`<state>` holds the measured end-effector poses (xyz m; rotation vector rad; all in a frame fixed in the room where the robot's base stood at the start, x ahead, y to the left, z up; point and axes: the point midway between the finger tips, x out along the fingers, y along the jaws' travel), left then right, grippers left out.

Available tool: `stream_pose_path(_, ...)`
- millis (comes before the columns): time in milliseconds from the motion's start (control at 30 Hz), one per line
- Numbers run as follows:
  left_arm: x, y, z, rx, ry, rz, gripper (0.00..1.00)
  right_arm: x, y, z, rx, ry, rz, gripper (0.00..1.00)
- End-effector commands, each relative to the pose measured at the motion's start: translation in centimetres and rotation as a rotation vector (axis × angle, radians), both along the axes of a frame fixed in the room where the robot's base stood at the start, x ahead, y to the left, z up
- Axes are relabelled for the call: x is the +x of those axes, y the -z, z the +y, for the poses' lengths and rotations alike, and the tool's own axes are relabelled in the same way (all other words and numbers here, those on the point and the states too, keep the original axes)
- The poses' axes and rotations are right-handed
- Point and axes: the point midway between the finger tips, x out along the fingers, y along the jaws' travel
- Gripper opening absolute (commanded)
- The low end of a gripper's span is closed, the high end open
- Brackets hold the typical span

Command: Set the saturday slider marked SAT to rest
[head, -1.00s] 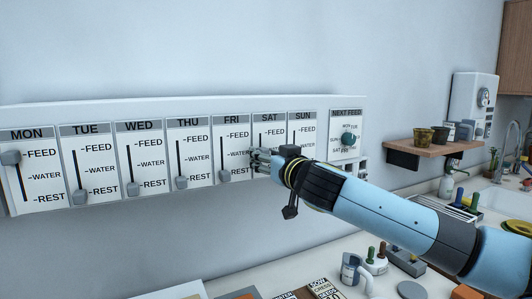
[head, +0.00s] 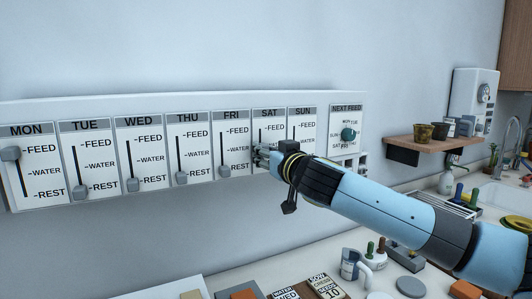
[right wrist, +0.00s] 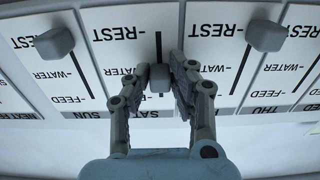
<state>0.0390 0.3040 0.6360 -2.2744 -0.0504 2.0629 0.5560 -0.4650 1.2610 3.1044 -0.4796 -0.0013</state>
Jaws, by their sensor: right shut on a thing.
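The SAT panel (head: 268,114) is second from the right in the row of day panels, with FEED at the top and REST at the bottom. My right gripper (head: 261,153) is in front of it and covers its middle and lower part in the head view. In the right wrist view, where the lettering is upside down, the grey SAT knob (right wrist: 159,78) sits between the fingertips of my right gripper (right wrist: 160,85), which are shut on it. The knob is around the WATER mark. My left gripper is not in view.
The FRI knob (head: 224,171) and SUN knob (right wrist: 55,42) are at REST, close on either side. The MON knob (head: 11,154) is at FEED. A NEXT FEED dial (head: 348,134) is at the right end. A counter with cards and jugs (head: 350,265) lies below.

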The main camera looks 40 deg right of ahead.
Motion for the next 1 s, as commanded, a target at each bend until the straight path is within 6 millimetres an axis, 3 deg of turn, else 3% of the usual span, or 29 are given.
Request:
stream_pose_path(167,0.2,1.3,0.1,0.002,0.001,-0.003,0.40,0.0,1.4,0.0,0.000,0.000,0.000,0.00)
stream_pose_path(400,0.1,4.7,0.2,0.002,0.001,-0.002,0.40,0.0,4.9,0.0,0.001,0.001,0.000,0.00)
stream_pose_path(733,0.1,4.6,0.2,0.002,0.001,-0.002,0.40,0.0,5.1,-0.1,0.003,0.002,0.003,0.00)
stream_pose_path(767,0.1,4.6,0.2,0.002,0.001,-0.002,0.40,0.0,5.1,-0.1,0.003,0.002,0.004,0.24)
stream_pose_path(900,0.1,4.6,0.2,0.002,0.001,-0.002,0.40,0.0,5.1,0.0,0.003,0.002,0.002,0.42)
stream_pose_path(1000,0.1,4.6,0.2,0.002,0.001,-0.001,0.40,0.0,5.0,0.0,0.002,0.001,0.002,0.44)
